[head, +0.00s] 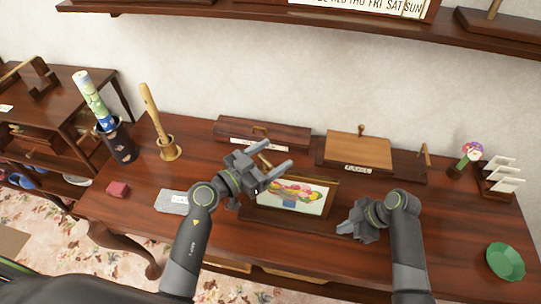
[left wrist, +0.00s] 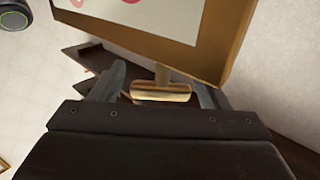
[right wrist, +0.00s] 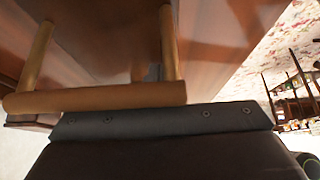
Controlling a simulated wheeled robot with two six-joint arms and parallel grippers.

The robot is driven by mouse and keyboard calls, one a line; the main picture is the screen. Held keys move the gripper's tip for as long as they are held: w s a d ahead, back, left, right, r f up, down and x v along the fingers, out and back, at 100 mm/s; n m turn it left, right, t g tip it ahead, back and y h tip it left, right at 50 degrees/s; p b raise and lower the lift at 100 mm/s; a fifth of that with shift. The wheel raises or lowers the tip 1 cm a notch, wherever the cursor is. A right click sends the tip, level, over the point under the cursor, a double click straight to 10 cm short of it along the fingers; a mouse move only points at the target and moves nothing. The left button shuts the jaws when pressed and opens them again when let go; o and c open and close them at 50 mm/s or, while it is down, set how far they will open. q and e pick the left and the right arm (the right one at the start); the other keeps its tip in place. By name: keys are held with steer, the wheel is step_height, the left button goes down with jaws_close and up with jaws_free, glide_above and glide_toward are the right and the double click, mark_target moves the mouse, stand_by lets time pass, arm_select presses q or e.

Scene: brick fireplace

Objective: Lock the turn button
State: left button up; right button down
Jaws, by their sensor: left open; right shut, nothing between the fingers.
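In the left wrist view a small wooden T-shaped piece (left wrist: 160,92), which looks like the turn button, lies between the two fingers of my left gripper (left wrist: 160,85). I cannot tell whether the fingers touch it. In the head view my left gripper (head: 279,156) is open above the left part of the framed picture (head: 300,192), partly covering it. My right gripper (head: 346,228) is shut and empty, low over the table to the right of the picture. A U-shaped wooden handle (right wrist: 95,99) crosses close in front of it in the right wrist view.
Along the wall stand a long dark box (head: 225,129) and a box with a light wooden lid (head: 358,151). A mortar with pestle (head: 167,149), a dark vase (head: 121,145), a red block (head: 117,189) and a green dish (head: 505,262) stand around. Free tabletop (head: 450,225) lies at right.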

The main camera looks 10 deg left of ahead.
arm_select(q)
steer(key=shift+c, duration=0.3)
arm_select(e)
steer(key=shift+s+d+f, duration=0.1)
steer(key=shift+f, duration=0.1)
arm_select(q)
steer(key=c, duration=0.9)
steer(key=shift+c, duration=0.2)
steer(key=shift+m+g+h, duration=0.4)
steer(key=shift+h, duration=0.1)
steer(key=m+g+h, duration=0.1)
steer(key=g, duration=0.1)
steer(key=m+g+h, duration=0.1)
steer(key=m, duration=0.1)
steer(key=m+g+h, duration=0.1)
steer(key=g+h, duration=0.1)
steer(key=shift+s+d+g, duration=0.15)
steer(key=shift+s+g, duration=0.1)
steer(key=shift+g, duration=0.05)
steer(key=m+g, duration=0.1)
steer(key=g, duration=0.1)
steer(key=m+g+h, duration=0.1)
steer(key=m+g, duration=0.1)
steer(key=g, duration=0.1)
steer(key=s+m+g+h, duration=0.1)
steer(key=m+g, duration=0.1)
steer(key=shift+d+f, duration=0.1)
steer(key=shift+d, duration=0.05)
steer(key=shift+m+g, duration=0.4)
steer(key=shift+g, duration=0.2)
